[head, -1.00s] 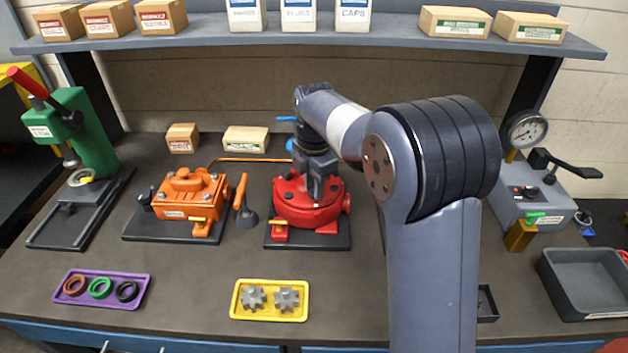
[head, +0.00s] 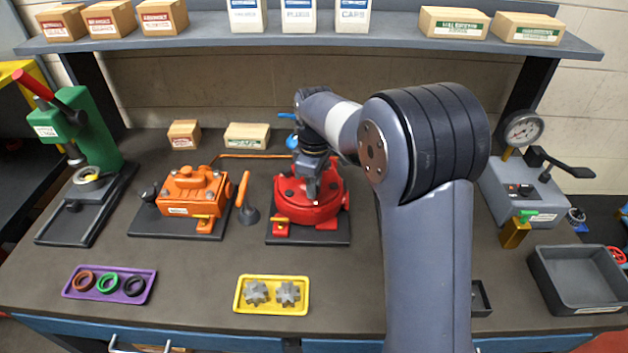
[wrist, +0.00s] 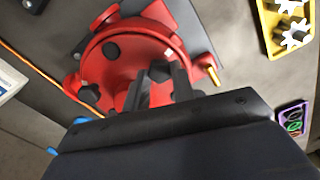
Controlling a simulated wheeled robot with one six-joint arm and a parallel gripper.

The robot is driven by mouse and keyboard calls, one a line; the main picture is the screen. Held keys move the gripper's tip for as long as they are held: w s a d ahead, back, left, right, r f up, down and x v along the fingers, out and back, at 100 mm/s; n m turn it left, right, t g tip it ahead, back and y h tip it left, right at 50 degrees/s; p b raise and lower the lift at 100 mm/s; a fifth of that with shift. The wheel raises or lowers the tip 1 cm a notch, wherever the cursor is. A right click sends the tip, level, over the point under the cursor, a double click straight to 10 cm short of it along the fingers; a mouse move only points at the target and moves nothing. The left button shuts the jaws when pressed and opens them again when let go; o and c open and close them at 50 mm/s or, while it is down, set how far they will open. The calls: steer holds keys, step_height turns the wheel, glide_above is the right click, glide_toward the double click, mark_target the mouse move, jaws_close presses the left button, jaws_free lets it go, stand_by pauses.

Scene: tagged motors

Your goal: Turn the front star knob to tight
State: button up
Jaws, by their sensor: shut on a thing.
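The red round housing (head: 322,212) stands on a dark base plate in the middle of the bench. It fills the upper middle of the wrist view (wrist: 125,70), with dark star knobs on its top. My gripper (head: 312,192) reaches down onto the housing's front part. In the wrist view my gripper (wrist: 162,80) is shut on a dark star knob (wrist: 160,71), which I take to be the front one. The fingers hide much of it. Another dark star knob (wrist: 90,96) is clear of the fingers.
An orange unit (head: 190,193) with an orange-handled tool stands left of the housing. A yellow tray (head: 272,310) with gears and a purple tray (head: 110,297) with rings lie in front. A gauge unit (head: 525,190) and grey bin (head: 575,280) are at right.

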steer(key=m, duration=0.4)
steer(key=shift+w+r+m+p, duration=0.1)
steer(key=shift+r+m+p, duration=0.15)
steer(key=shift+m+p, duration=0.05)
steer(key=m, duration=0.3)
steer(key=shift+m, duration=0.3)
steer(key=m, duration=0.4)
steer(key=shift+m+p, duration=0.3)
steer(key=shift+p, duration=0.1)
steer(key=m, duration=1.1)
steer(key=shift+m, duration=0.4)
steer(key=m, duration=0.4)
steer(key=shift+p, duration=0.3)
steer(key=shift+m, duration=1.7)
